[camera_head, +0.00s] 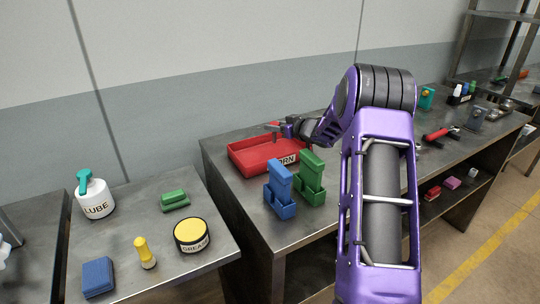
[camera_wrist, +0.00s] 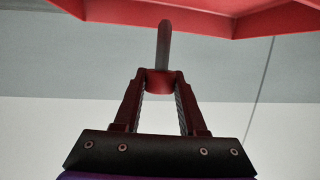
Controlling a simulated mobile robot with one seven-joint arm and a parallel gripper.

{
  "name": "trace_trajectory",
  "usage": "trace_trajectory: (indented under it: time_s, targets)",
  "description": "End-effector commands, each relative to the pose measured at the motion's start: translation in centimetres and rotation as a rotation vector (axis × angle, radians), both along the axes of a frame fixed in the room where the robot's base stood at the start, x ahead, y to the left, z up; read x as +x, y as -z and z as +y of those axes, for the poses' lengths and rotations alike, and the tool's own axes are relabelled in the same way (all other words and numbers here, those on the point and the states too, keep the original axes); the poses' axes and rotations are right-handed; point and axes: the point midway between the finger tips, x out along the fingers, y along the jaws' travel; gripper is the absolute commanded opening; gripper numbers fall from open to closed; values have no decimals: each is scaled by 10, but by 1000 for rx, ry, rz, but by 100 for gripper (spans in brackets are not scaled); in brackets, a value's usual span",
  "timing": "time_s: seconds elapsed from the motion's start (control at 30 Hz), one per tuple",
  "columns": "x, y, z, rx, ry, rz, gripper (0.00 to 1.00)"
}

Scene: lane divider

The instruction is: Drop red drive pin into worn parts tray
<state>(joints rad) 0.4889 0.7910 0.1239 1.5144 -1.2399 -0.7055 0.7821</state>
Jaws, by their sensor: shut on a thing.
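The drive pin (camera_wrist: 163,46) has a grey shaft and a red collar. My gripper (camera_wrist: 160,82) is shut on the red collar, with the shaft sticking out beyond the fingertips. In the head view my gripper (camera_head: 284,128) is above the far side of the red worn parts tray (camera_head: 245,168), and the pin is small there. The tray's red rim (camera_wrist: 215,22) also crosses the top of the wrist view, apart from the pin.
A blue block stand (camera_head: 281,190) and a green one (camera_head: 311,178) stand in front of the tray. The left table holds a lube bottle (camera_head: 95,195), a grease tin (camera_head: 192,236) and other small items. A red-handled tool (camera_head: 437,134) lies right of my arm.

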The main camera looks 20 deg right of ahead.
Motion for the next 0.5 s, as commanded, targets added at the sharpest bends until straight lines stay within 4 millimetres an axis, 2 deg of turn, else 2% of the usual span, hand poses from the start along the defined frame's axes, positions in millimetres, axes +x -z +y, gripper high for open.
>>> trace_trajectory:
  time_s: [0.13,0.17,0.3,0.33,0.5]
  targets:
    - [0,-2,0,0,0,-1,0]
    - [0,-2,0,0,0,-1,46]
    - [0,-1,0,0,0,-1,71]
    - [0,-1,0,0,0,-1,76]
    - [0,-1,0,0,0,0,76]
